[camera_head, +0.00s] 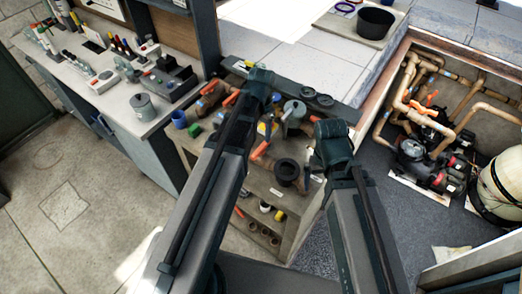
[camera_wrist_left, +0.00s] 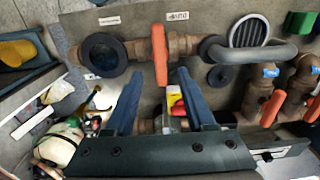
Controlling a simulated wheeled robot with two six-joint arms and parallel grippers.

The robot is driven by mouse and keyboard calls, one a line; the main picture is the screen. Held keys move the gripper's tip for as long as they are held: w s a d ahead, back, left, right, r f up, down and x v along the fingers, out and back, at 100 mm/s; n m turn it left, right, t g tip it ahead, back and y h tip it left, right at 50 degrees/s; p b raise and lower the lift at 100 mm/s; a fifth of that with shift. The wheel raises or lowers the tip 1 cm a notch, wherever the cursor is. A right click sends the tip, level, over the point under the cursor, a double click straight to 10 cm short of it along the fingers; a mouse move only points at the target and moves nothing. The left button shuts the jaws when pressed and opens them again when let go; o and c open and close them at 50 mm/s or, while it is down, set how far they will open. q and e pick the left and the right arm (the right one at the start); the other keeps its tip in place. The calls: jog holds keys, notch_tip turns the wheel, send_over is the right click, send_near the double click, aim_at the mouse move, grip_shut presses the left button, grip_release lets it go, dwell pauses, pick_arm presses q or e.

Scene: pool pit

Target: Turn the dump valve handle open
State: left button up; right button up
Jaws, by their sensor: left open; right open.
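In the left wrist view an orange-red lever handle (camera_wrist_left: 159,54) sits on a brown pipe, beside a round black flange (camera_wrist_left: 104,54). What seems the same handle (camera_head: 260,149) shows on the valve bench in the head view, near the black flange (camera_head: 287,172). Small labels are too fine to read, so I cannot confirm this is the dump valve. In the head view my arms hide the left jaws; the right jaws do not show.
A grey curved pipe (camera_wrist_left: 255,53) crosses there. In the head view, a tool counter (camera_head: 110,95) stands at left and a plumbing pit (camera_head: 480,90) at right. Open floor (camera_head: 65,205) lies at lower left.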

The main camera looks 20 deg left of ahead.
aim_at(261, 147)
pick_arm(q)
notch_tip(261, 147, down, 7)
jog(key=b, duration=0.6)
jog(key=shift+f, duration=0.1)
grip_shut()
